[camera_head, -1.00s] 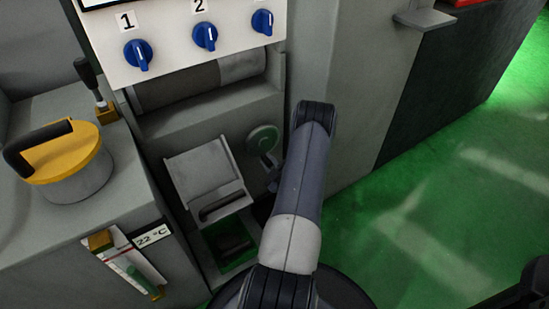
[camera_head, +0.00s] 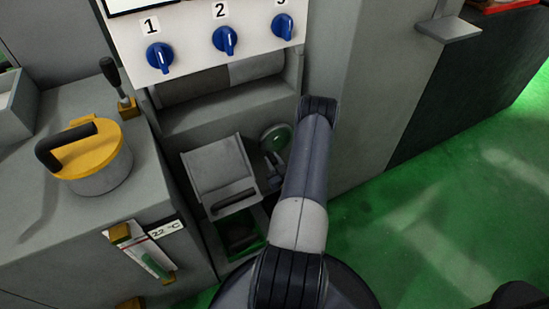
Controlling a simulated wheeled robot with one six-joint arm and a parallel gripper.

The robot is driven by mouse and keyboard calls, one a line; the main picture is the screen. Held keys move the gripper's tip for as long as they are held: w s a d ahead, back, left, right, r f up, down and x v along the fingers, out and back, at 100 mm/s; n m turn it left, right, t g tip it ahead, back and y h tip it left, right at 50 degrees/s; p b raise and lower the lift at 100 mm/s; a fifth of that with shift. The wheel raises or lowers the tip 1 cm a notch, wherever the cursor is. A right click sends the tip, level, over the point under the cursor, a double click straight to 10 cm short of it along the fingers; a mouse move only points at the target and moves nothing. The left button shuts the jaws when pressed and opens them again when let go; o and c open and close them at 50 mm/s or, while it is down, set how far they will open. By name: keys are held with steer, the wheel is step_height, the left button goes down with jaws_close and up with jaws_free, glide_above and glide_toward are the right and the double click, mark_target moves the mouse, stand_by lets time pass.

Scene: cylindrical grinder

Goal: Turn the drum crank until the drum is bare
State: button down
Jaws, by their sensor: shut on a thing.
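The drum (camera_head: 190,88) lies in a slot under the knob panel. Its left part is dark and its right part is lighter grey. My gripper (camera_head: 275,178) is just below the disc, partly hidden by my arm. It is shut on the crank, but the crank's handle and the fingertips are hard to make out.
Blue knobs (camera_head: 160,57) line the white panel above. A grey hinged flap (camera_head: 218,172) sits left of the crank over a green-lined bin. A yellow-lidded pot (camera_head: 92,160) and a black lever (camera_head: 113,78) stand left. Green floor (camera_head: 420,230) is open at right.

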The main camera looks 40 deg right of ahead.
stand_by(0.5)
steer(key=c, duration=1.2)
jaws_free()
steer(key=shift+c, duration=0.2)
steer(key=p+v, duration=0.1)
steer(key=v, duration=0.9)
steer(key=shift+s+a+p, duration=0.15)
steer(key=shift+s+p, duration=0.15)
steer(key=shift+s, duration=0.1)
steer(key=shift+r, duration=0.1)
